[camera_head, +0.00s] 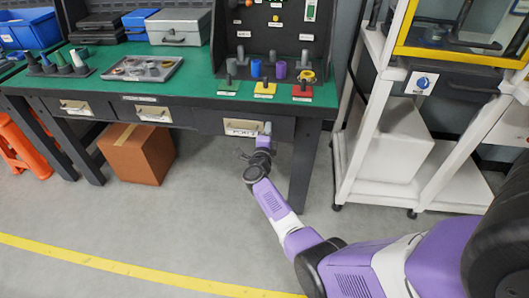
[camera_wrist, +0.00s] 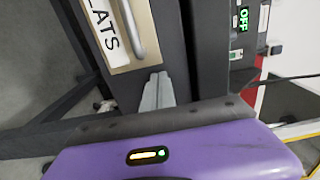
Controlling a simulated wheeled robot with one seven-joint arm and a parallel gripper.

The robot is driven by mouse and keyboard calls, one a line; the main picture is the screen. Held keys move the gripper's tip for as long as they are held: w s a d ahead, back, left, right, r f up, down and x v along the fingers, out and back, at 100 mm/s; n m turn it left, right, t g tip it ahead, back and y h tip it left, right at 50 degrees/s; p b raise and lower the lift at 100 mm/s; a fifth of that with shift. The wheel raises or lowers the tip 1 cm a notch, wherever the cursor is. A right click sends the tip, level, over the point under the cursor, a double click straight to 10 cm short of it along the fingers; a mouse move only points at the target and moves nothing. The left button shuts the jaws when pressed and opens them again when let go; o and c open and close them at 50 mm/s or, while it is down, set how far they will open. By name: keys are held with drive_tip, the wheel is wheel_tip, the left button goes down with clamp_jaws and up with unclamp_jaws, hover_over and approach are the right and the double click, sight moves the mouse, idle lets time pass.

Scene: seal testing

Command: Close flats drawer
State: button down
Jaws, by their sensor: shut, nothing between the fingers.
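The flats drawer (camera_head: 232,128) is the right-hand drawer under the green-topped workbench. It has a dark front with a pale label plate and a handle. In the wrist view its label plate (camera_wrist: 117,58) reads "LATS", with the first letter cut off, and a metal handle (camera_wrist: 139,28) runs beside it. I cannot tell how far the drawer stands out. My gripper (camera_head: 267,129) is at the right part of the drawer front. In the wrist view its fingers (camera_wrist: 157,91) are shut and empty, pointing at the dark front beside the label plate. Contact cannot be told.
A bench leg (camera_head: 304,165) stands just right of my gripper. A white wheeled frame (camera_head: 358,125) is further right. A cardboard box (camera_head: 137,155) sits under the bench at left. The benchtop (camera_head: 200,93) holds trays and small parts. The floor in front is clear.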

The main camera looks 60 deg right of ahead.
sight(270, 120)
drive_tip(key=b+x, duration=0.1)
drive_tip(key=x, duration=0.3)
drive_tip(key=shift+f, duration=0.1)
drive_tip(key=shift+w+d+r+b, duration=0.1)
drive_tip(key=shift+d+r+b, duration=0.15)
drive_tip(key=shift+b, duration=0.15)
drive_tip(key=shift+d+r, duration=0.1)
